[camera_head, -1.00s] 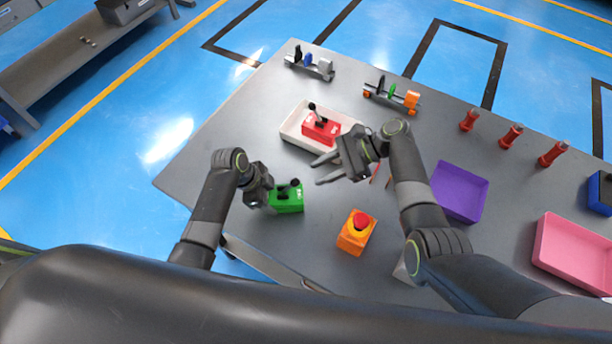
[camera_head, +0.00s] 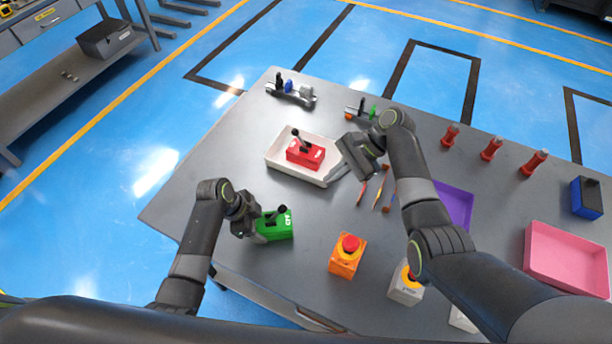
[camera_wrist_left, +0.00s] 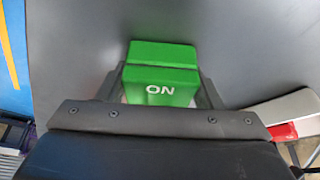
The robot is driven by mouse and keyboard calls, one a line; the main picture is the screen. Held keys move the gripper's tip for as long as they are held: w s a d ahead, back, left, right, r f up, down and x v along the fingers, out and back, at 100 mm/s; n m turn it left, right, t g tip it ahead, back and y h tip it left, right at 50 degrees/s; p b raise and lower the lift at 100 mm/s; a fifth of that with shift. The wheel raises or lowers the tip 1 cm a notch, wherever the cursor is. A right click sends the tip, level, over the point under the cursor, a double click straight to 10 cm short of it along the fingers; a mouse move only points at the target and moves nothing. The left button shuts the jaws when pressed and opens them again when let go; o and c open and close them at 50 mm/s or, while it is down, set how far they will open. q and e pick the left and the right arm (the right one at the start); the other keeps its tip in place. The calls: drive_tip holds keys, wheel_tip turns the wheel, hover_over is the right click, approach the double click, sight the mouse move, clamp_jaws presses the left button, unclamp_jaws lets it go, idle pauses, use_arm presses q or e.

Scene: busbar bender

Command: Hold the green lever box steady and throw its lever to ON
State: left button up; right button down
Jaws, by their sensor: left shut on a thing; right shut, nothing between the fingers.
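The green lever box (camera_head: 278,228) stands on the grey table at the front left. My left gripper (camera_head: 258,229) is shut on it from its left side. In the left wrist view the green box (camera_wrist_left: 161,86) sits between the two fingers, with a white ON label facing the camera; its lever does not show there. In the head view the lever's black knob (camera_head: 283,210) is at the upper right of the box; the labels there are too small to read surely. My right gripper (camera_head: 338,177) is shut and empty, beside the white tray, away from the green box.
A red lever box (camera_head: 306,154) sits in the white tray (camera_head: 282,168) behind the green box. An orange box with a red button (camera_head: 345,258) stands to the right. Purple (camera_head: 455,203) and pink (camera_head: 565,258) bins lie further right. Bare table separates the green box from the tray.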

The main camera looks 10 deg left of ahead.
sight(277, 214)
drive_tip(key=s+a+f, duration=0.5)
drive_tip(key=a, duration=0.3)
drive_tip(key=shift+a, duration=0.3)
idle(0.3)
drive_tip(key=shift+a+r, duration=0.4)
drive_tip(key=shift+a, duration=0.1)
drive_tip(key=shift+r, duration=0.15)
